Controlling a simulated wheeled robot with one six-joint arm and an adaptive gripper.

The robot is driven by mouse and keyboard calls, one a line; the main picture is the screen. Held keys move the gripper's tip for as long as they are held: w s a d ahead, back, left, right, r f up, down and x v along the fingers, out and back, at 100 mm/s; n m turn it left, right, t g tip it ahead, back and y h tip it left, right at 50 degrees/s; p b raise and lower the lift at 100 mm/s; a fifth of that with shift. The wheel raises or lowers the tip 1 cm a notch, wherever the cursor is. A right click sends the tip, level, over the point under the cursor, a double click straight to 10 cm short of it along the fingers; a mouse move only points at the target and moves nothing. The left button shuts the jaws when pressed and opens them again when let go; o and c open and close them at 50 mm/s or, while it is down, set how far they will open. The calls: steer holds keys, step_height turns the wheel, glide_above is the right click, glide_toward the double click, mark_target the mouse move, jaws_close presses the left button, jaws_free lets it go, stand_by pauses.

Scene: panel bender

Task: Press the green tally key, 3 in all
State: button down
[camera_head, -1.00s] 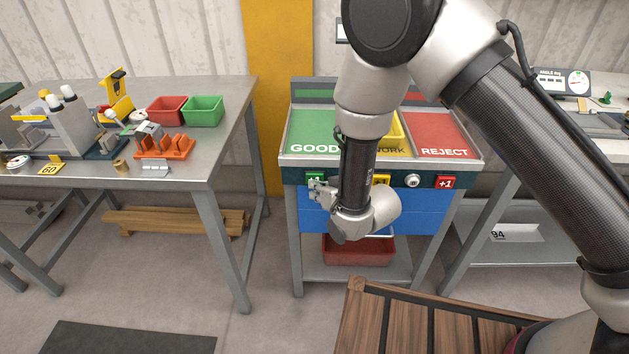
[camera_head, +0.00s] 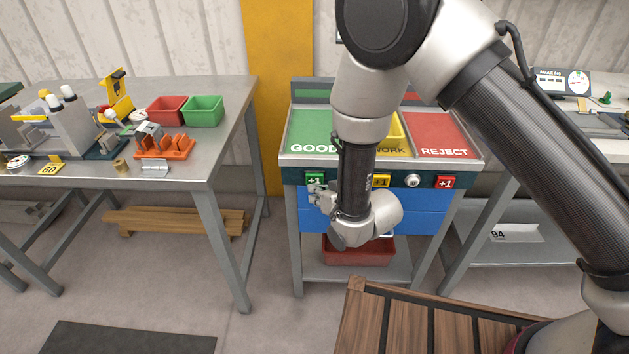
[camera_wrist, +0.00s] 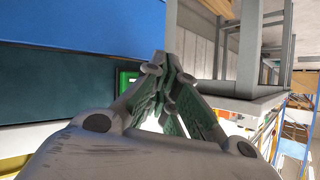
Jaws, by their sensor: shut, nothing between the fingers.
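The green tally key (camera_head: 314,178) with a white "+1" sits at the left end of the dark strip under the GOOD tray. My gripper (camera_head: 312,190) is shut and empty, its fingertips just below the key in the head view. In the wrist view, my gripper (camera_wrist: 170,62) has its fingertips together, and the green key (camera_wrist: 128,77) shows partly behind the left finger. I cannot tell whether the fingertips touch the key.
On the same strip are a yellow key (camera_head: 381,181), a round silver knob (camera_head: 412,181) and a red "+1" key (camera_head: 446,182). The GOOD tray (camera_head: 312,130) and REJECT tray (camera_head: 440,133) lie above. A workbench (camera_head: 225,120) with bins stands left.

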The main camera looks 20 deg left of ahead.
steer(key=shift+s, duration=0.1)
steer(key=shift+s+d, duration=0.2)
steer(key=shift+s, duration=0.6)
steer(key=shift+s+d, duration=0.2)
steer(key=shift+s, duration=0.55)
steer(key=shift+s+d, duration=0.2)
steer(key=shift+s, duration=0.6)
